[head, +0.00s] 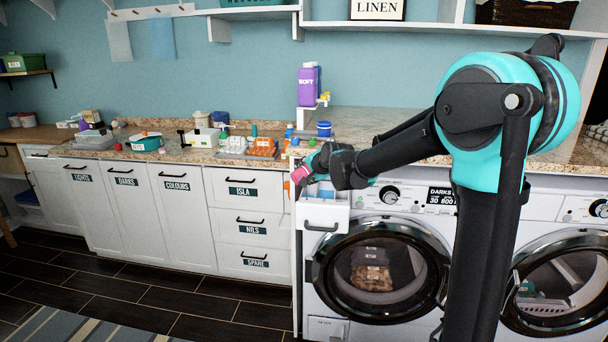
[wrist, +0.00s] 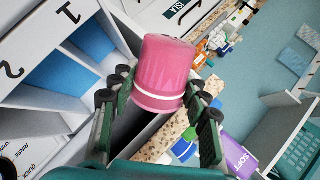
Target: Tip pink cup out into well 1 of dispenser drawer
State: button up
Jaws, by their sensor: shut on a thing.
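The pink cup (wrist: 165,65), with a white band, is held between the fingers of my gripper (wrist: 160,104) in the wrist view. In the head view the cup (head: 299,175) is small and looks tilted at the end of my gripper (head: 310,166). The dispenser drawer (head: 323,216) is pulled out from the washer below the cup. In the wrist view the drawer (wrist: 42,32) lies to the left, with wells marked 1 and 2 and blue surfaces inside them. The cup is beside the well 1 label. Its contents are hidden.
The washer (head: 385,262) stands under the drawer, with a granite counter (head: 400,145) above. A purple SOFT bottle (head: 307,88) stands on a raised ledge behind my gripper.

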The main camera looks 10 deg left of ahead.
jog(key=m+g+y, duration=0.1)
jog(key=w+d+m+g+y, duration=0.1)
jog(key=shift+r+m, duration=0.35)
jog(key=shift+m, duration=0.05)
jog(key=shift+w+d+r+m+g+y, duration=0.1)
jog(key=shift+w+d+m+g+y, duration=0.05)
jog(key=shift+m+g+y, duration=0.3)
jog(key=shift+w+d+m+g+y, duration=0.1)
jog(key=shift+m+g+y, duration=0.25)
jog(key=shift+m+y, duration=0.15)
dwell(1.8)
